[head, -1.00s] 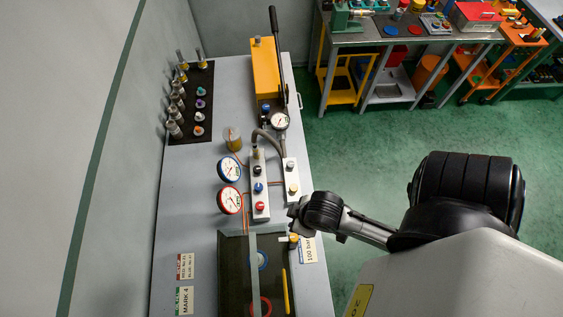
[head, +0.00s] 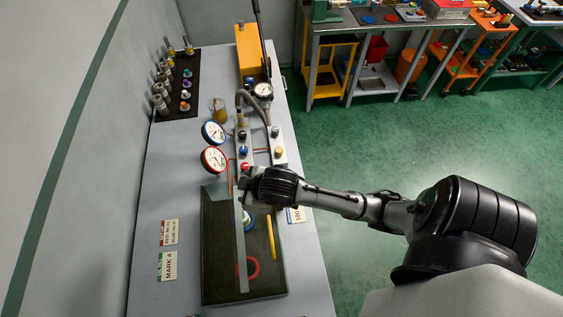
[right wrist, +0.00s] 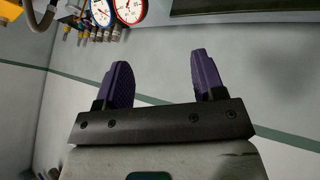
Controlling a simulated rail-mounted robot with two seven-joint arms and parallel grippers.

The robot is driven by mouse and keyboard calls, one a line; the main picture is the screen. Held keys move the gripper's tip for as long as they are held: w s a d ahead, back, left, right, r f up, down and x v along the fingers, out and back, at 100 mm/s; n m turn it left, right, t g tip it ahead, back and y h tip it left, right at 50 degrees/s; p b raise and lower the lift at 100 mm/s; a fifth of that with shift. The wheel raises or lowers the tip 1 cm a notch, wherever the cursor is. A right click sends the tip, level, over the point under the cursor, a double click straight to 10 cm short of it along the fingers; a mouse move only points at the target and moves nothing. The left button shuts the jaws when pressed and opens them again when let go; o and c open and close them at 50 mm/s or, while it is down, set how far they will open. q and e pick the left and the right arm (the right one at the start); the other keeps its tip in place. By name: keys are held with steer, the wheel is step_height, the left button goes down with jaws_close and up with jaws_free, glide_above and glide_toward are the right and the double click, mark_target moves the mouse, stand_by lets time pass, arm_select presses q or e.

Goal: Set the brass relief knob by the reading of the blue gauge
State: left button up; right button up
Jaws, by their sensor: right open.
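In the right wrist view the blue-rimmed gauge (right wrist: 101,12) is partly cut off by the top edge. A brass-coloured knob (head: 278,150) sits on the right white block (head: 281,160). My right gripper (head: 245,182) is below the left block's red knob, left of and nearer than the brass-coloured knob. In the right wrist view its purple fingers (right wrist: 160,70) are apart with nothing between them. My left gripper is out of view.
A red gauge (head: 214,159) stands beside the blue one. The left block carries a blue knob (head: 243,152) and a red knob (head: 246,167). A yellow pump (head: 248,52) stands behind.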

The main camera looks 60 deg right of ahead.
steer(key=w+d+f+h+b, duration=0.1)
steer(key=w+d+f+b, duration=0.35)
steer(key=w, duration=0.25)
arm_select(q)
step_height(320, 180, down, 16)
steer(key=b, duration=0.9)
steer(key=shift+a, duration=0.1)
arm_select(e)
steer(key=m+g+y, duration=0.2)
steer(key=m+g, duration=0.6)
steer(key=m, duration=1.4)
glide_above(279, 149)
step_height(279, 149, down, 8)
steer(key=r, duration=0.1)
arm_select(q)
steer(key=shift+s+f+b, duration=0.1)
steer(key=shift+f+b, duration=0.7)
steer(key=shift+b, duration=0.05)
arm_select(e)
steer(key=shift+m, duration=0.3)
step_height(279, 149, down, 13)
steer(key=shift+a, duration=0.1)
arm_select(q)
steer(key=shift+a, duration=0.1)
arm_select(e)
steer(key=shift+f, duration=0.55)
